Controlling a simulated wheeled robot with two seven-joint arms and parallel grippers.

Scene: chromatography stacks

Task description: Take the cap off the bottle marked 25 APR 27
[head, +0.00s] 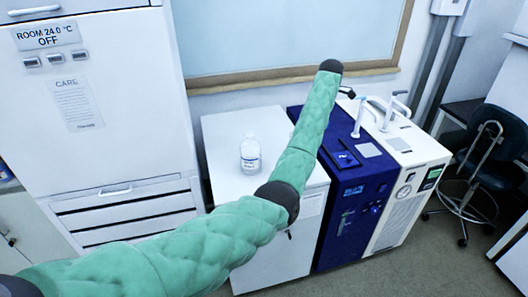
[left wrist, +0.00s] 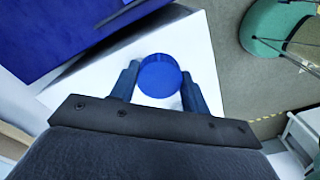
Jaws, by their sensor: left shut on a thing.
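A clear bottle (head: 250,153) with a white and blue label stands upright on a white cabinet top in the head view. The date on its label is too small to read. No blue cap shows on its neck. My left gripper (left wrist: 160,72) is shut on a round blue cap (left wrist: 160,76), with one finger on each side of it, in the left wrist view. No bottle shows under the cap there. In the head view my left arm reaches past the bottle's right side, and its gripper end is mostly hidden near the blue unit. My right gripper is in neither view.
The white cabinet (head: 230,125) has free room around the bottle. To its right stand a blue unit (head: 335,215) and a white unit (head: 425,155) with white pipe-like parts above. A dark stool (head: 500,145) stands far right. A tall white drawer cabinet (head: 130,130) is at left.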

